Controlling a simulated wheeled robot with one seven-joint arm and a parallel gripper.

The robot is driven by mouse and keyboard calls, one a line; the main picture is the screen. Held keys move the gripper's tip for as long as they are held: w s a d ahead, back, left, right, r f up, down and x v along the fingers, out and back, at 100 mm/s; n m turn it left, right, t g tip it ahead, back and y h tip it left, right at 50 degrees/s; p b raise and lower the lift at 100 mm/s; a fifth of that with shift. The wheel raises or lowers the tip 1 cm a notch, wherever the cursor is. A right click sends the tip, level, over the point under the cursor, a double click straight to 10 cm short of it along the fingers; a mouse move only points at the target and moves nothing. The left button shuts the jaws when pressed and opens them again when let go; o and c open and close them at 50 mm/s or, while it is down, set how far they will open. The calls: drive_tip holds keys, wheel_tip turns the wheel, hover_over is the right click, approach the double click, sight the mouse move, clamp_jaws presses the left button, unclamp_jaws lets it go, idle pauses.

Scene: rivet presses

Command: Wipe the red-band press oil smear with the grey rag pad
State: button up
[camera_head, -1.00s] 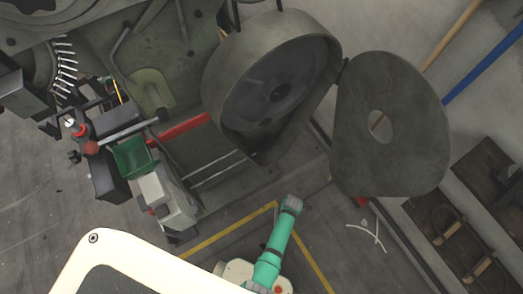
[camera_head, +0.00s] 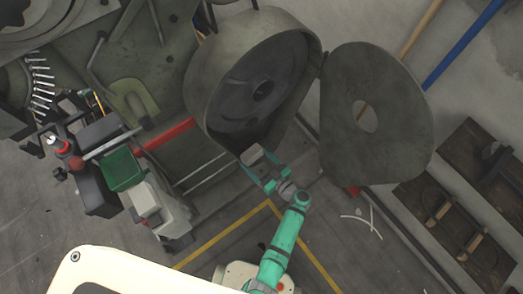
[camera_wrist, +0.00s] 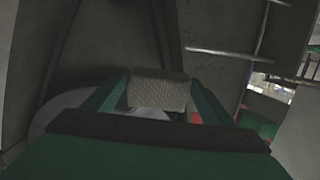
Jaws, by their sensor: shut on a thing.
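The grey rag pad (camera_wrist: 158,90) is held between the two green fingers of my gripper (camera_wrist: 155,105) in the wrist view. In the head view my gripper (camera_head: 262,168) is at the lower rim of the large round press housing (camera_head: 255,85), with the pad (camera_head: 252,155) at its tip. The red band (camera_head: 168,134) shows on the machine to the left of the housing. I cannot make out an oil smear in either view.
The open housing cover (camera_head: 375,115) hangs to the right of my gripper. A green bin (camera_head: 122,170) and grey boxes stand at left. Wooden trays (camera_head: 455,230) lie on the floor at right. Yellow floor lines (camera_head: 222,236) run below the housing.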

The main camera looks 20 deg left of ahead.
sight(261, 151)
drive_tip(key=r, duration=0.2)
drive_tip(key=w+d+r+t, duration=0.1)
drive_tip(key=r, duration=0.1)
drive_tip(key=w+r+m+t, duration=0.1)
drive_tip(key=r, duration=0.1)
drive_tip(key=shift+w+d+r, duration=0.1)
drive_tip(key=shift+w+d, duration=0.05)
drive_tip(key=shift+d, duration=0.1)
drive_tip(key=shift+x, duration=2.95)
drive_tip(key=shift+r+x, duration=0.2)
drive_tip(key=shift+x, duration=0.7)
drive_tip(key=shift+w+d, duration=0.8)
drive_tip(key=shift+w, duration=0.25)
drive_tip(key=shift+w+d, duration=0.8)
drive_tip(key=shift+w, duration=0.2)
drive_tip(key=shift+w+d, duration=0.8)
drive_tip(key=shift+w, duration=0.25)
drive_tip(key=shift+s, duration=0.15)
drive_tip(key=s+a, duration=0.5)
drive_tip(key=s, duration=0.1)
